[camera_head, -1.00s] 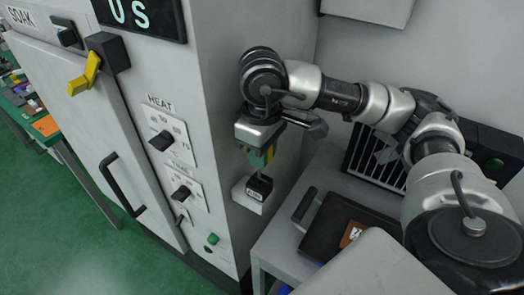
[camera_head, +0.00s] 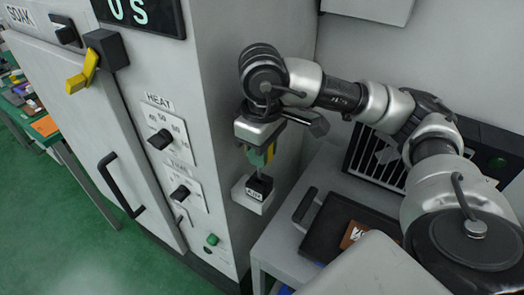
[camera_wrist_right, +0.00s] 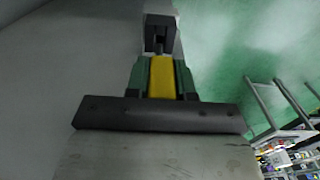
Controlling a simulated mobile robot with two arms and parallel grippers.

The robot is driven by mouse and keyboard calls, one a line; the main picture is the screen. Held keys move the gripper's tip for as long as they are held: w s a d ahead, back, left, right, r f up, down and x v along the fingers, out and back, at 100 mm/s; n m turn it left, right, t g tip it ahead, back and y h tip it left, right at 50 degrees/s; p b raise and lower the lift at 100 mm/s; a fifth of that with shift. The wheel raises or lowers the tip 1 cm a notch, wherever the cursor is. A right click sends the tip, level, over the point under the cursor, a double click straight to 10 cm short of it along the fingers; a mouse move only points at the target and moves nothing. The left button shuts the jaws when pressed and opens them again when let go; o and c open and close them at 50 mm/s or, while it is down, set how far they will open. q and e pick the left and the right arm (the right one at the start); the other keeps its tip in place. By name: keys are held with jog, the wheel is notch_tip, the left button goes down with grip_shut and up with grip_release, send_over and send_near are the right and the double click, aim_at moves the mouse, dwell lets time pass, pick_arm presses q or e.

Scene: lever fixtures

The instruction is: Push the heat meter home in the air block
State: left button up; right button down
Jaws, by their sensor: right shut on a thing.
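The heat meter (camera_head: 269,153) has a yellow handle and a thin stem pointing down. My right gripper (camera_head: 261,158) is shut on the handle, above the air block (camera_head: 258,188). The block is small and black, with a white label, on a pale bracket at the cabinet's side. A length of stem shows between the handle and the block. In the right wrist view, the yellow handle (camera_wrist_right: 162,77) sits between the green finger pads and the stem meets the dark block (camera_wrist_right: 160,28); how deep the tip is cannot be told. My left gripper is not in view.
The cabinet front carries a HEAT knob (camera_head: 160,139), a lower knob (camera_head: 180,193), a yellow lever (camera_head: 83,73) and a black door handle (camera_head: 121,185). A dark case (camera_head: 345,235) lies on a pale stand right of the block. A vented panel (camera_head: 376,160) is behind my arm.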

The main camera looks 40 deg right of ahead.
jog(key=shift+b, duration=0.5)
dwell(0.9)
jog(key=shift+b, duration=0.3)
jog(key=shift+f+b, duration=2.55)
jog(key=shift+b, duration=0.35)
jog(key=c, duration=0.9)
grip_release()
notch_tip(320, 180, up, 11)
jog(key=shift+f+p, duration=0.1)
jog(key=shift+p, duration=1)
